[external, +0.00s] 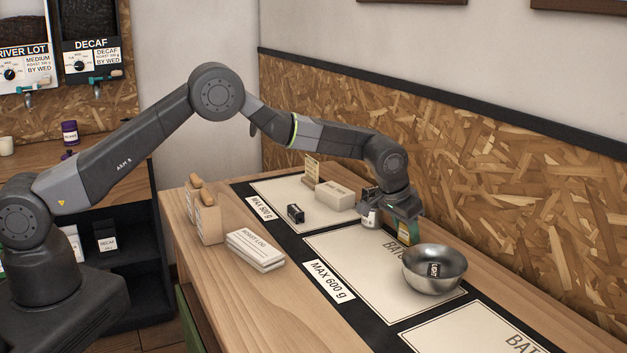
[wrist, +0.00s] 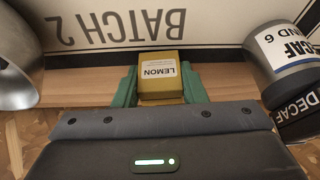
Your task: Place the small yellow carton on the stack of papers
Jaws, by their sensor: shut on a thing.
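The small yellow carton (wrist: 160,88) has a white label reading LEMON. My gripper (wrist: 158,90), with green fingers, is shut on it, one finger on each side. In the external view my gripper (external: 407,222) hangs at the far side of the BATCH 2 mat, behind the bowl. Only a yellow sliver of the carton shows there, and I cannot tell whether it touches the surface. The stack of papers (external: 256,250), with ROAST LOG on top, lies near the table's front edge, to the left, well apart from my gripper. Its top looks bare.
A metal bowl (external: 435,277) stands close in front of my gripper on the right. A labelled can (external: 370,217) stands just left of it. A beige box (external: 335,195) and a small black box (external: 296,214) are on the left mat.

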